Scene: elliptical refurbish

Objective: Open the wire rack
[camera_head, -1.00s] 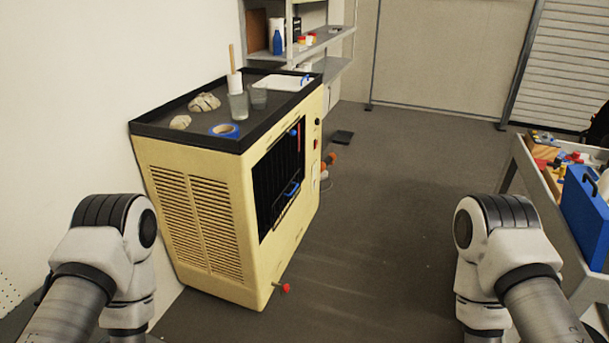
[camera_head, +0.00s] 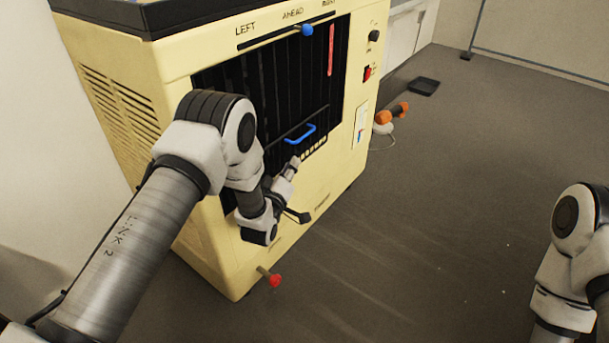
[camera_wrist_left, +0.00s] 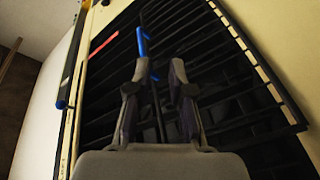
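The wire rack, a black barred panel with a blue handle (camera_head: 300,134), fills the front opening of the cream cabinet (camera_head: 215,255). In the left wrist view the rack's black bars (camera_wrist_left: 225,50) spread behind my fingers, and the blue handle (camera_wrist_left: 142,43) shows nearly edge-on, close to the left fingertip. My left gripper (camera_head: 293,165) is just below the handle in the head view. In the left wrist view (camera_wrist_left: 160,72) its two fingers are apart, with no clear grip on the handle. My right gripper is out of view; only part of my right arm shows.
A blue knob (camera_head: 307,29) sits in a slot above the rack. A red knob (camera_head: 275,280) sticks out low on the cabinet. An orange tool (camera_head: 392,113) lies on the floor beyond the cabinet. The floor to the right is mostly clear.

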